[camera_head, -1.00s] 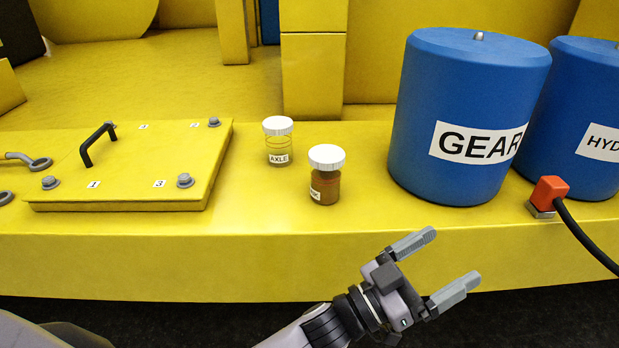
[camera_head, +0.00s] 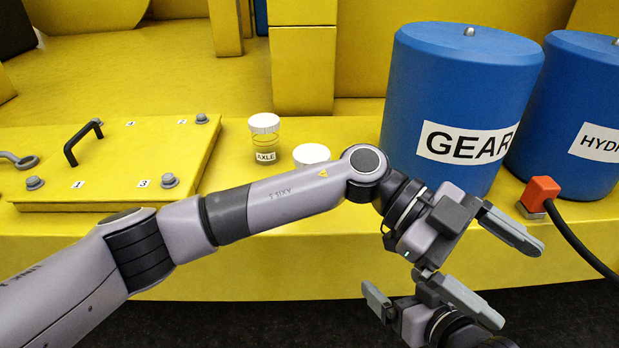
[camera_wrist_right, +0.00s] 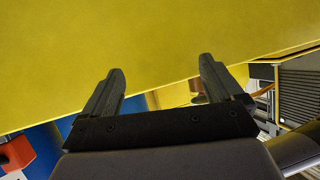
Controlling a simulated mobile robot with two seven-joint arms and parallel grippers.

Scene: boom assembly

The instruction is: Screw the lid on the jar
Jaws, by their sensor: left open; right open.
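A clear jar labelled AXLE (camera_head: 265,146) stands upright on the yellow ledge with a white lid (camera_head: 264,122) on top. A second jar stands just right of it; only its white lid (camera_head: 312,154) shows above my left forearm, which hides the rest. Whether either lid is screwed tight cannot be told. My left gripper (camera_head: 516,282) is open and empty, in front of the ledge and right of both jars. My right gripper (camera_head: 398,287) is below it, partly overlapped; in the right wrist view its open fingers (camera_wrist_right: 161,70) have nothing between them.
Blue drums labelled GEAR (camera_head: 455,100) and HYD (camera_head: 570,110) stand at the right. A red connector with a black cable (camera_head: 540,192) is beside them. A bolted yellow hatch with a black handle (camera_head: 85,142) lies at the left. My two grippers are very close together.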

